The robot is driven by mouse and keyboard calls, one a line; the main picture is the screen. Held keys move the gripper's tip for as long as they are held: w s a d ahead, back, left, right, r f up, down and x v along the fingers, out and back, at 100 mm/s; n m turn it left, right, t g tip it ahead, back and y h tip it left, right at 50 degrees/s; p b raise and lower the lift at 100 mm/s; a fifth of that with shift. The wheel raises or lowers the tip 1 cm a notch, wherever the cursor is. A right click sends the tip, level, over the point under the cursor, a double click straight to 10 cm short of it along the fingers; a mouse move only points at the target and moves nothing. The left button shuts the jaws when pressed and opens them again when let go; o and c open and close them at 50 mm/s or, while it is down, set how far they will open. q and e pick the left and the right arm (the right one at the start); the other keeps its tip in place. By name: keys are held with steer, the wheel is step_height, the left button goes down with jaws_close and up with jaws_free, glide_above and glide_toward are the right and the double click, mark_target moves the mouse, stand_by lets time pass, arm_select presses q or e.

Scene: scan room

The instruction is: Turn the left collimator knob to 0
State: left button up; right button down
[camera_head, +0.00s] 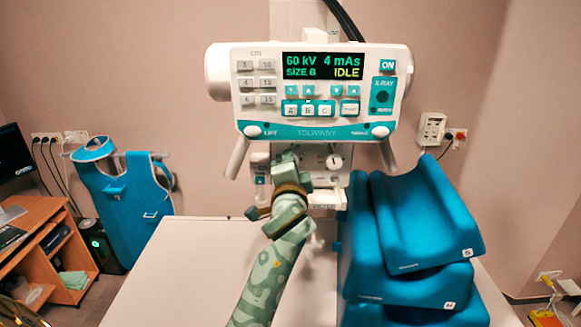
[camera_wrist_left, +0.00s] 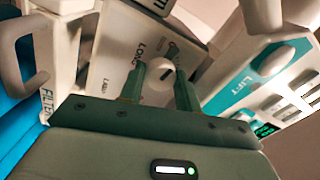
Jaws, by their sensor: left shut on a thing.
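The white collimator box (camera_head: 318,177) hangs below the X-ray control panel. My left gripper (camera_head: 284,160) is at the left part of its front and hides the left knob there in the head view. The other knob (camera_head: 333,161), white and round, shows to the right of the gripper. In the left wrist view, a round white knob (camera_wrist_left: 161,78) with a dark mark lies between the two green fingers of my left gripper (camera_wrist_left: 160,88). The gripper is shut on this knob. Its exact setting is too small to read. My right gripper is not in view.
The control panel (camera_head: 330,140) above reads 60 kV, 4 mAs, SIZE B, IDLE. Two handles angle down from it, on either side of the collimator. Blue foam supports (camera_head: 420,215) are stacked right of my arm. The white table (camera_head: 180,265) is clear on the left.

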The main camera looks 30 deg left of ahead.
arm_select(q)
steer(key=shift+f+n, duration=0.1)
steer(key=shift+n, duration=1)
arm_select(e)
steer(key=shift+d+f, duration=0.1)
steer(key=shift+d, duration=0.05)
arm_select(q)
steer(key=o, duration=1)
